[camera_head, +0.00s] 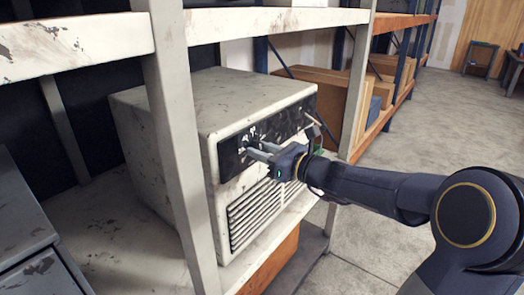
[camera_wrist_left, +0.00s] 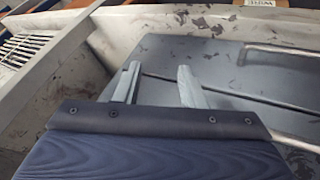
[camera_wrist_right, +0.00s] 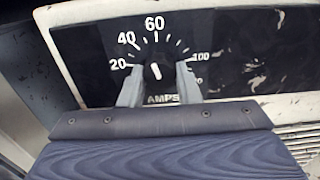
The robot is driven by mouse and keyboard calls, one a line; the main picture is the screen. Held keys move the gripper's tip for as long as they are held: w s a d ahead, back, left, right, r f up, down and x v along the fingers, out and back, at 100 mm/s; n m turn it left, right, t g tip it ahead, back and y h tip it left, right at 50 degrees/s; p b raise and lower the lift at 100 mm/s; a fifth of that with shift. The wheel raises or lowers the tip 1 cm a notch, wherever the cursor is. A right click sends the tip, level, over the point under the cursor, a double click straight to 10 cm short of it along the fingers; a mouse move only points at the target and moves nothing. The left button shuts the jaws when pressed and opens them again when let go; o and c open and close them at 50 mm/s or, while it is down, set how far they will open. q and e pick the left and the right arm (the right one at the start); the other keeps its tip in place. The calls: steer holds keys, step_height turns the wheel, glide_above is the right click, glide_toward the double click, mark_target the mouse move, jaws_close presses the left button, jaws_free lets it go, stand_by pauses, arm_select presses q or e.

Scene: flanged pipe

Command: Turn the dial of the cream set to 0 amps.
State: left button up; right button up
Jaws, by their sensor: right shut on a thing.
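The cream set (camera_head: 160,110) is a scuffed box with a black front panel and a louvred grille, standing on a shelf. In the right wrist view its black panel (camera_wrist_right: 235,40) carries a white scale with 20, 40, 60 and 100 and the word AMPS. The small dark dial (camera_wrist_right: 155,72) has a short white line, nearly upright; which end points cannot be told. My right gripper (camera_wrist_right: 157,75) has its fingers on both sides of the dial, shut on it; it also shows in the head view (camera_head: 258,152). My left gripper (camera_wrist_left: 157,78) is open and empty, seen only in the left wrist view.
A pale shelf post (camera_head: 180,140) stands in front of the set's left part. A shelf beam (camera_head: 275,22) runs above it. A grey metal case (camera_head: 25,225) is at the left. Cardboard boxes (camera_head: 320,90) stand beyond the set.

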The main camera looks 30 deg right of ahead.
steer(key=n+b, duration=1.9)
steer(key=b, duration=0.2)
steer(key=shift+d+n, duration=0.15)
steer(key=shift+n, duration=0.25)
steer(key=shift+r+n+b, duration=0.1)
steer(key=shift+n+b, duration=0.5)
steer(key=o, duration=1)
steer(key=shift+r, duration=0.1)
